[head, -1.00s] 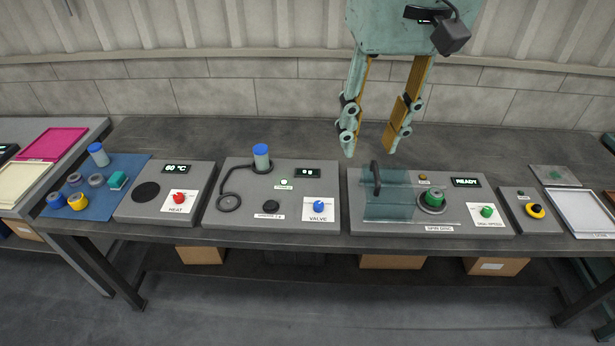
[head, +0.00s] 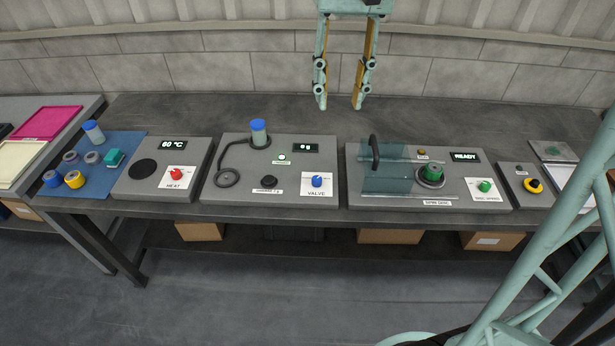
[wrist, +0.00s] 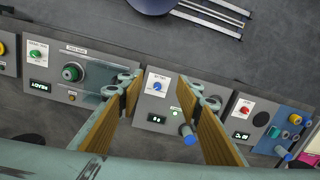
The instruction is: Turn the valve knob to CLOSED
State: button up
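The blue valve knob (head: 317,180) sits on a white plate labelled VALVE at the right front of the middle grey chassis (head: 214,193). It also shows in the wrist view (wrist: 157,86), between my fingers in the picture but well beyond them. The knob's pointer is too small to read. A lit green indicator (head: 282,157) and a small display (head: 305,148) are on the same chassis. My gripper (head: 341,106) is open and empty, pointing down, high above the bench and behind the chassis row in the head view.
A blue-capped vial (head: 259,132) stands upright at the chassis back, near a black hose. To the right is a chassis with a clear cover, black handle (head: 374,152) and green knob (head: 485,186). To the left is the heat chassis with a red knob (head: 176,173). My arm crosses the right foreground.

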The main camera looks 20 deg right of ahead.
jog(key=m+g, duration=0.1)
jog(key=g, duration=0.1)
send_over(317, 178)
jog(key=s+d, duration=0.1)
jog(key=w+x, duration=0.2)
jog(key=x, duration=0.9)
jog(key=w+f+g, duration=0.1)
jog(key=w+f, duration=0.2)
jog(key=f, duration=0.3)
jog(key=w+d+f+g+y+b, duration=0.1)
jog(key=w+f, duration=0.3)
jog(key=f, duration=0.3)
jog(key=shift+f+m, duration=0.2)
jog(key=shift+m, duration=0.2)
jog(key=shift+s, duration=0.1)
jog(key=shift+b+x, duration=1.35)
jog(key=shift+x, duration=5.55)
jog(key=shift+f, duration=0.1)
jog(key=shift+c, duration=0.2)
jog(key=c, duration=0.8)
